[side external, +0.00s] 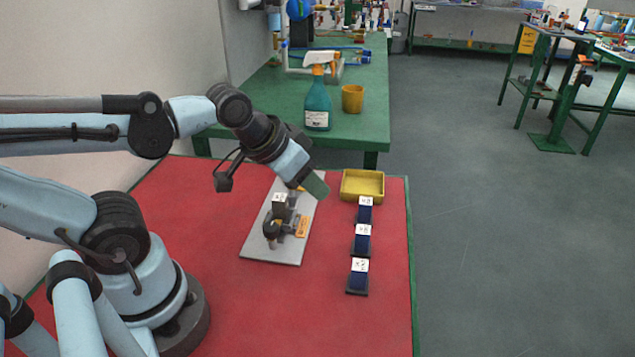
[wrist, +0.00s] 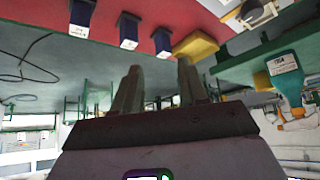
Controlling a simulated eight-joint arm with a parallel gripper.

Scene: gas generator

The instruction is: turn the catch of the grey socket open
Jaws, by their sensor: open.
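A light grey plate (side external: 270,254) lies on the red table, with a small assembly of dark and orange parts on it. The dark grey socket (side external: 271,232) seems to be the round part at the plate's near left. An orange-brown piece (side external: 302,227) sits to its right. The catch is too small to make out. My gripper (side external: 317,186) is above the plate's far right end, apart from the socket. In the wrist view my gripper (wrist: 160,68) is open, with nothing between its fingers. Only part of the plate (wrist: 222,6) shows at the wrist view's top right.
A yellow tray (side external: 362,198) stands right of the plate. Blue blocks with white labels (side external: 358,277) stand in a row in front of it. A green bench behind holds a spray bottle (side external: 318,105) and a yellow cup (side external: 352,98). The red table's front is clear.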

